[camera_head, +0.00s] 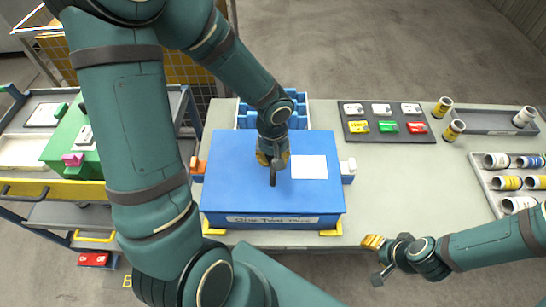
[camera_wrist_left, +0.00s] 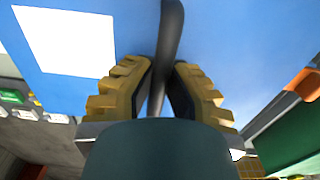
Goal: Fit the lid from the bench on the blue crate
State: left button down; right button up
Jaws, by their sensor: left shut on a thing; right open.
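A flat blue lid (camera_head: 235,160) with a white patch (camera_head: 309,167) and a dark handle (camera_head: 273,178) covers the top of the blue crate (camera_head: 275,219), whose labelled front wall shows below it. I cannot tell whether the lid is fully seated. My left gripper (camera_head: 272,160) is shut on the handle from above. In the left wrist view the yellow fingers (camera_wrist_left: 162,80) close on the dark handle (camera_wrist_left: 170,35) over the blue lid (camera_wrist_left: 230,50). The crate's inside is hidden. My right gripper (camera_head: 374,262) is open and empty, off the bench's front edge.
Yellow corner brackets (camera_head: 331,230) stand at the crate's front. An orange clip (camera_head: 198,168) and a white one (camera_head: 348,166) flank it. A blue rack (camera_head: 301,108) is behind. A dark tray (camera_head: 388,134) with coloured cards lies right. A trolley (camera_head: 60,190) stands left.

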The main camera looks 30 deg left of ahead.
pick_arm(q)
jog(key=shift+b, duration=0.55)
dwell(1.2)
jog(key=shift+f, duration=0.15)
jog(key=shift+f+b, duration=0.65)
jog(key=shift+b, duration=0.3)
jog(key=c, duration=1)
grip_release()
notch_tip(320, 180, up, 12)
jog(key=shift+r, duration=0.1)
